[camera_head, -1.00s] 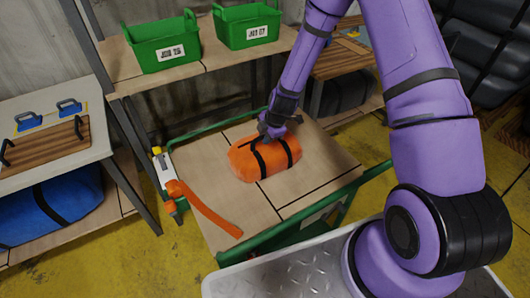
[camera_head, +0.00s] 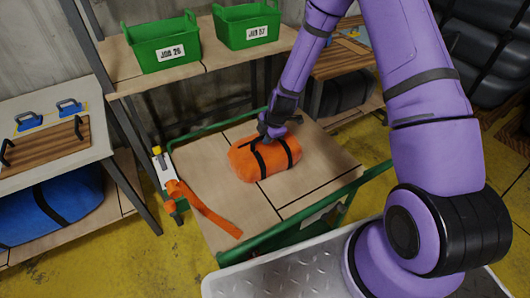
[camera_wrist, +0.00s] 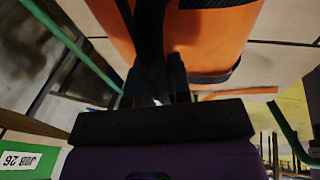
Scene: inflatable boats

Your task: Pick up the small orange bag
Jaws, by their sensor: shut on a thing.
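The small orange bag (camera_head: 250,162) with black straps lies on the wooden top of a green-framed cart (camera_head: 320,172). My gripper (camera_head: 268,134) comes down on the bag from behind and above, at its top. In the wrist view, the orange bag (camera_wrist: 215,45) fills the upper middle, and my gripper (camera_wrist: 160,85) is shut on a black strap (camera_wrist: 150,40) of it. The bag appears to rest on the cart top; a small gap below it cannot be told.
An orange strap (camera_head: 210,210) lies on the cart's left side near a white and yellow item (camera_head: 161,168). Green bins (camera_head: 160,45) stand on a shelf behind. A table with blue-handled tools (camera_head: 70,107) is at left. The cart's front right top is clear.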

